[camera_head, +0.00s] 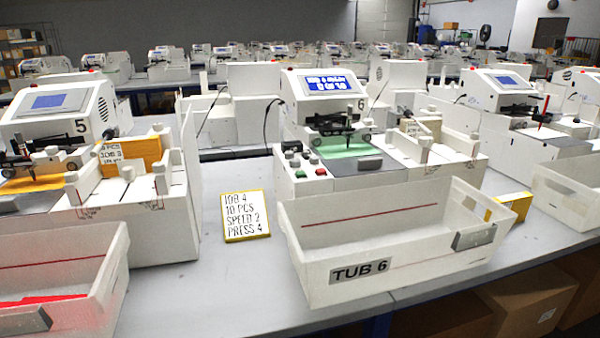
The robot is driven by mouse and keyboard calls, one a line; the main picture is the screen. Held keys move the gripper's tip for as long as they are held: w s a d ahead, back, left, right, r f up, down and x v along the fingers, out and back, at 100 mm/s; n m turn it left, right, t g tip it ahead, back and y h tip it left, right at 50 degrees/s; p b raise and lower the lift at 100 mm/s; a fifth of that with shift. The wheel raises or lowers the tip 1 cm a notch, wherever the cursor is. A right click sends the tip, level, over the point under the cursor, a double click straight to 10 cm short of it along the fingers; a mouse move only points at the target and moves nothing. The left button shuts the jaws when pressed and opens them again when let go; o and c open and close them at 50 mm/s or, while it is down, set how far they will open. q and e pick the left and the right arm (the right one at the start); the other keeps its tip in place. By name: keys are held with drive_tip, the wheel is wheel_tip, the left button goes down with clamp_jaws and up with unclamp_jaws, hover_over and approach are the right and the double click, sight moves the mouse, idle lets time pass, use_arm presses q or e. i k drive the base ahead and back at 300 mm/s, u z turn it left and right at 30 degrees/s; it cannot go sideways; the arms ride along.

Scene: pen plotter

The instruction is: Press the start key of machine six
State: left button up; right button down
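Machine six (291,112), a white pen plotter marked 6, stands at the centre of the bench. Its lit blue screen (331,83) shows white text too small to read surely. A control panel (296,187) on its front left carries a green key (321,172), a red key (314,160) and several dark or grey knobs or keys. Any lettering by the keys is too small to read. A pen carriage (346,128) sits above a green sheet (345,149) on its bed. Neither of my grippers shows in the head view.
An empty white tub (312,258) labelled TUB 6 stands in front of machine six. A yellow-edged card (245,217) reads JOB 4, 10 PCS, SPEED 2, PRESS 4. Machine five (62,108) stands left, another plotter (510,100) right. Bare bench (190,290) lies between the tubs.

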sight(300, 174)
drive_tip(key=u, duration=2)
drive_tip(key=k, duration=0.45)
drive_tip(key=z, duration=1.05)
